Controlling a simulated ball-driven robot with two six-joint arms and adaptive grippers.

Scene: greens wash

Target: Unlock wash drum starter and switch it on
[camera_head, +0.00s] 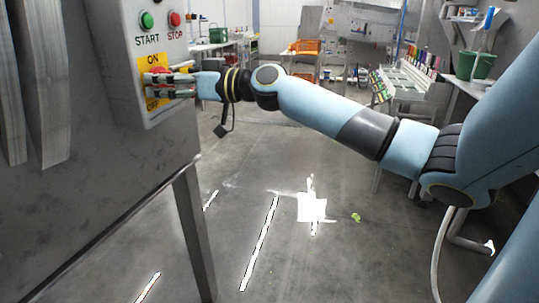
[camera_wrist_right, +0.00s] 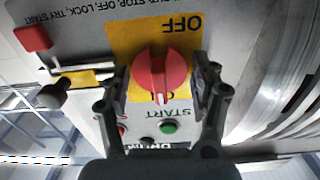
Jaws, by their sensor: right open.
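The starter box (camera_head: 136,20) is at the left of the head view. Its red rotary knob (camera_wrist_right: 160,75) sits on a yellow ON/OFF plate (camera_wrist_right: 122,42), shown upside down in the wrist view. The knob's handle lies along the OFF–ON line, with a pale mark at its ON end. My right gripper (camera_head: 168,85) is open at the plate, its fingers (camera_wrist_right: 163,100) on either side of the knob; I cannot tell whether they touch it. My left gripper is out of view.
A green START button (camera_head: 147,20) and a red STOP button (camera_head: 175,19) are above the plate. The box is on a grey metal housing with a leg (camera_head: 192,230). Open floor (camera_head: 240,200) lies to the right. Benches and an orange crate (camera_head: 305,47) stand behind.

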